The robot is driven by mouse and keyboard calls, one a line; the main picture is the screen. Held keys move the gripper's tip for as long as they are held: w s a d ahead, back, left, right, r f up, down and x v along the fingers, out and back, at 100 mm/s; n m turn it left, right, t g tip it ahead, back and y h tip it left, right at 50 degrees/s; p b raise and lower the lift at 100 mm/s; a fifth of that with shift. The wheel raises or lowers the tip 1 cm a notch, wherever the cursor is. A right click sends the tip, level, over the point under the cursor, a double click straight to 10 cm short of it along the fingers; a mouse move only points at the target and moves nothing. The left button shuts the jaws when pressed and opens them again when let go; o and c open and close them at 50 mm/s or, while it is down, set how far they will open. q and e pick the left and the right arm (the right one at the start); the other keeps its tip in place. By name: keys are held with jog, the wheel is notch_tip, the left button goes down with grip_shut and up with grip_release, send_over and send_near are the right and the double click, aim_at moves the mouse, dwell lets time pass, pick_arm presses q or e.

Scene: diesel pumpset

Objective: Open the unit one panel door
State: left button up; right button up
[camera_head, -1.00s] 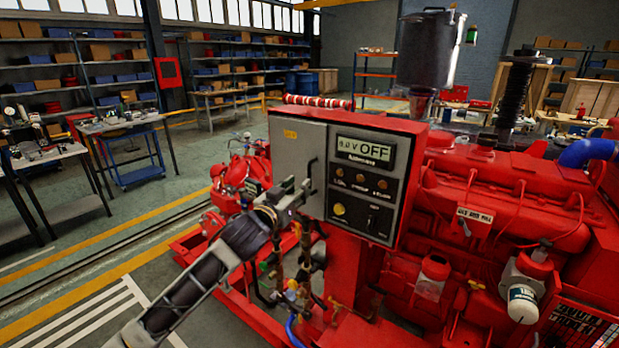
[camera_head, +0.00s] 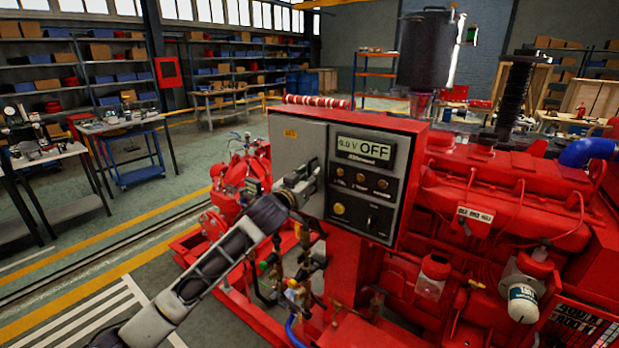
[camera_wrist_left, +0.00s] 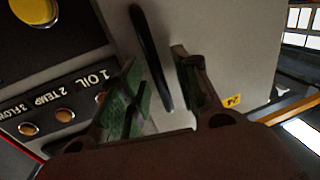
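The unit one panel is a red-edged cabinet with a grey door (camera_head: 294,150) on its left part and a black control face (camera_head: 362,185) with a display reading OFF. The door looks shut. My left gripper (camera_head: 310,172) is at the door's right side and covers most of its handle in the head view. In the left wrist view, the black bar handle (camera_wrist_left: 150,50) runs between the two fingers of my left gripper (camera_wrist_left: 158,75). The fingers are apart, with visible space around the bar; I cannot tell whether either touches it. My right gripper is not in view.
The red engine (camera_head: 500,200) fills the right side. Red pump parts and pipes (camera_head: 295,290) lie below the panel, close to my left arm. A workbench (camera_head: 120,125) and shelves (camera_head: 90,75) stand at the back left. The floor to the left is clear.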

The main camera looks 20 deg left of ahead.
pick_arm(q)
jog(key=shift+w, duration=0.35)
grip_shut()
dwell(0.3)
